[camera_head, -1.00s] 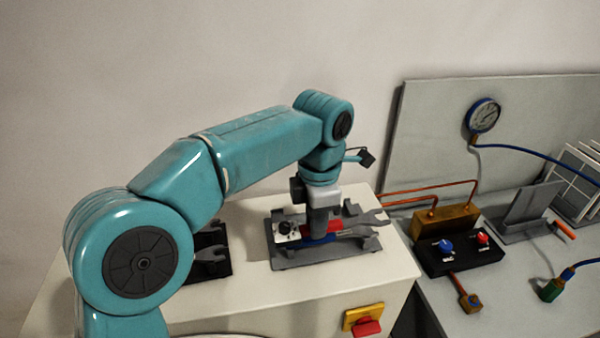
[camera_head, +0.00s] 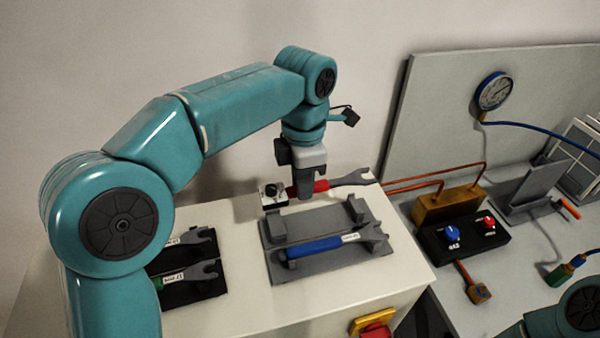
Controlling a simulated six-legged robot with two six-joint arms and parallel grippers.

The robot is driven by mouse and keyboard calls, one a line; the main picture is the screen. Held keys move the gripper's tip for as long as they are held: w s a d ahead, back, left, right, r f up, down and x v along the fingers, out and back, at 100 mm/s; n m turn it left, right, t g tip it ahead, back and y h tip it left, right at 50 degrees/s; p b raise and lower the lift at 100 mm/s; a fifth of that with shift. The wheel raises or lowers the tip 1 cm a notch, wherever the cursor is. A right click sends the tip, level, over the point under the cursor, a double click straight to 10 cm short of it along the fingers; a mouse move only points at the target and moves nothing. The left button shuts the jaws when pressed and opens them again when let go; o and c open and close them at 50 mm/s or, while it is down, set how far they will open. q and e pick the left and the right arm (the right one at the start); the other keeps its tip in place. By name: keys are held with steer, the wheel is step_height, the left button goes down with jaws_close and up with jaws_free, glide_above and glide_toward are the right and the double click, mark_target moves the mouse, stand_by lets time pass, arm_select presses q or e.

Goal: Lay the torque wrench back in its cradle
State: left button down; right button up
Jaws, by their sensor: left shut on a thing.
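My left gripper (camera_head: 308,188) is shut on a wrench (camera_head: 348,179) with a red handle, a grey open-ended jaw at right and a white block with a black knob at its left end. It holds this wrench roughly level, raised above the back of a grey cradle (camera_head: 325,262). The fingers hide part of the red handle. A blue-handled wrench (camera_head: 315,248) with a white label lies across the front of the same cradle. Which one is the torque wrench I cannot read from the labels. My right gripper is out of view.
A dark rack (camera_head: 180,297) at left holds more wrenches, one green-handled. A yellow box with a red button (camera_head: 376,330) is on the white cabinet's front. At right are a brass block (camera_head: 448,204), a control box (camera_head: 465,238), copper pipes and a gauge (camera_head: 493,91).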

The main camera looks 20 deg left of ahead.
arm_select(q)
steer(key=shift+s+d+r, duration=0.25)
steer(key=shift+s, duration=0.1)
steer(key=shift+w+a+f, duration=0.15)
steer(key=shift+f, duration=0.4)
steer(key=shift+s+f+b, duration=0.2)
steer(key=shift+f+b, duration=0.05)
steer(key=shift+b, duration=0.25)
step_height(320, 180, down, 4)
steer(key=b, duration=0.3)
steer(key=shift+w, duration=0.15)
steer(key=shift+s+d+r, duration=0.1)
steer(key=shift+s+d, duration=0.15)
steer(key=shift+s, duration=0.05)
steer(key=shift+w+a, duration=0.1)
